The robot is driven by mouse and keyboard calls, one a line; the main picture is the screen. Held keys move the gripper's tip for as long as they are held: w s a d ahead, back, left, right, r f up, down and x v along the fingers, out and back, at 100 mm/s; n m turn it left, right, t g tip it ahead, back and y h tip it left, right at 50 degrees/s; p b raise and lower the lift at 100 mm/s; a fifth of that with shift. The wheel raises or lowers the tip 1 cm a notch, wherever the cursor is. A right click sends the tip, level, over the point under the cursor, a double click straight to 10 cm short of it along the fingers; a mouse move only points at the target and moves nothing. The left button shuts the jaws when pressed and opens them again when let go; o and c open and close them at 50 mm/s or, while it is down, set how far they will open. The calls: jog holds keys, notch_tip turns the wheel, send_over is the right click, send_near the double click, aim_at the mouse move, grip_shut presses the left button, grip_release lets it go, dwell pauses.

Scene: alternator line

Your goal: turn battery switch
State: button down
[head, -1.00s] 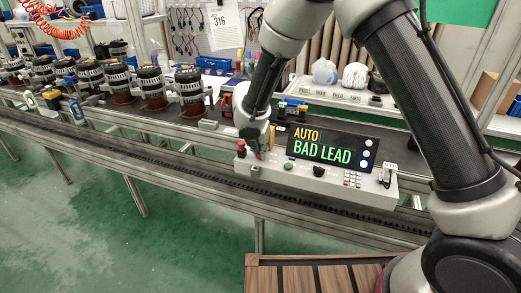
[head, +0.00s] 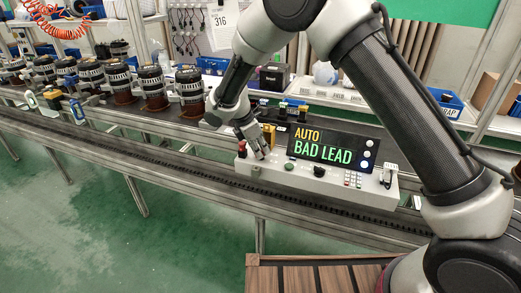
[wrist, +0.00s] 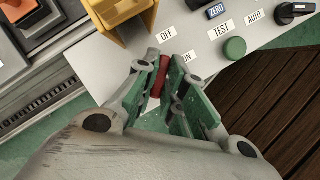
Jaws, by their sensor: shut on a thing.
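A light grey control box (head: 345,189) stands on the line; its display (head: 332,147) reads AUTO and BAD LEAD. In the wrist view, a red switch handle (wrist: 159,76) sits by the OFF and ON labels on the box's face (wrist: 110,70). My gripper (wrist: 161,77) is shut on this red handle, with green-padded fingers on either side. The switch's base is hidden by the fingers. In the head view my gripper (head: 260,152) reaches down at a tilt to the left end of the box, and the handle is hard to make out.
A yellow holder (wrist: 125,30) stands close beside my fingers; it also shows in the head view (head: 269,133). A green button (wrist: 235,48) and a black knob (head: 319,171) lie to the right. Several alternators (head: 152,88) stand on the line at left.

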jog(key=m, duration=0.2)
jog(key=m+g, duration=0.1)
jog(key=m, duration=0.1)
jog(key=shift+w+m+g+h, duration=0.15)
jog(key=shift+m+g+h, duration=0.15)
jog(key=m+g, duration=0.1)
jog(key=m, duration=0.3)
jog(key=shift+g, duration=0.3)
jog(key=shift+m, duration=0.3)
jog(key=c, duration=1.5)
grip_release()
jog(key=shift+w, duration=0.1)
jog(key=v, duration=1.2)
jog(key=shift+d, duration=0.2)
jog(key=shift+w, duration=0.1)
